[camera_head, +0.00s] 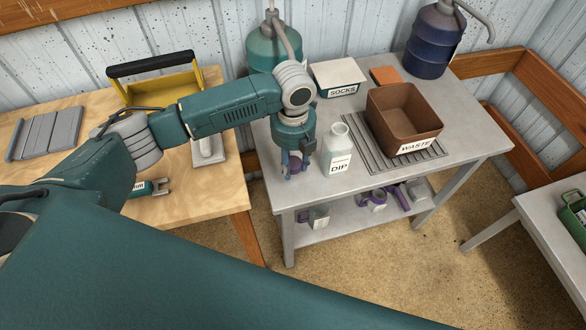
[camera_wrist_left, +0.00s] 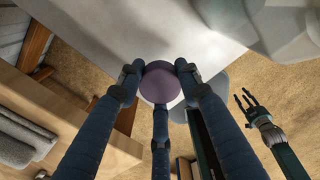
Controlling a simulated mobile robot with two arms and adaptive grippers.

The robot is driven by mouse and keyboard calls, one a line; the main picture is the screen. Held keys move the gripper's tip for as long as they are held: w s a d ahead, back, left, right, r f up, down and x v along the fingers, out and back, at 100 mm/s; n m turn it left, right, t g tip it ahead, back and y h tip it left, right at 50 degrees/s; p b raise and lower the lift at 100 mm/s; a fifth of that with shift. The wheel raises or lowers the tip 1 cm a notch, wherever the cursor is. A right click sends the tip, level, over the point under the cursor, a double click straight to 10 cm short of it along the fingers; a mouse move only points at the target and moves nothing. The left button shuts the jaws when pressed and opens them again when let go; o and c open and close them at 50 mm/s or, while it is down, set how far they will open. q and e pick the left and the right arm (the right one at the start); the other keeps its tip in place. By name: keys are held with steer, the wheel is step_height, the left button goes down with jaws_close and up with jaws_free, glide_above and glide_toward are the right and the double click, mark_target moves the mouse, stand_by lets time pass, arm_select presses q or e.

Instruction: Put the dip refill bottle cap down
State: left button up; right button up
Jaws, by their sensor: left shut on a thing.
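The purple, round dip refill bottle cap (camera_wrist_left: 160,84) is between the three dark blue fingers of my left gripper (camera_wrist_left: 160,92), which is shut on it. In the head view my left gripper (camera_head: 293,166) points down by the near left corner of the grey table (camera_head: 300,192), left of the bottle. In the wrist view the cap overlaps the table's corner; its height above the top cannot be told. The white bottle labelled DIP (camera_head: 338,152) stands upright with its neck uncovered. My right gripper (camera_wrist_left: 248,104) shows in the wrist view with its fingers spread, empty.
A brown WASTE bin (camera_head: 403,118) stands on a slatted rack (camera_head: 362,152) right of the bottle. Behind are a SOCKS box (camera_head: 337,79), an orange block (camera_head: 384,76) and teal (camera_head: 262,50) and blue (camera_head: 428,45) containers. Purple items (camera_head: 376,199) lie on the lower shelf. A wooden table (camera_head: 225,190) is left.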

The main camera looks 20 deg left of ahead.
mark_target(293, 172)
arm_select(q)
steer(key=shift+f, duration=1.8)
steer(key=shift+f, duration=0.1)
steer(key=o, duration=0.8)
step_height(293, 172, up, 12)
steer(key=shift+r+b, duration=0.15)
steer(key=shift+b, duration=0.35)
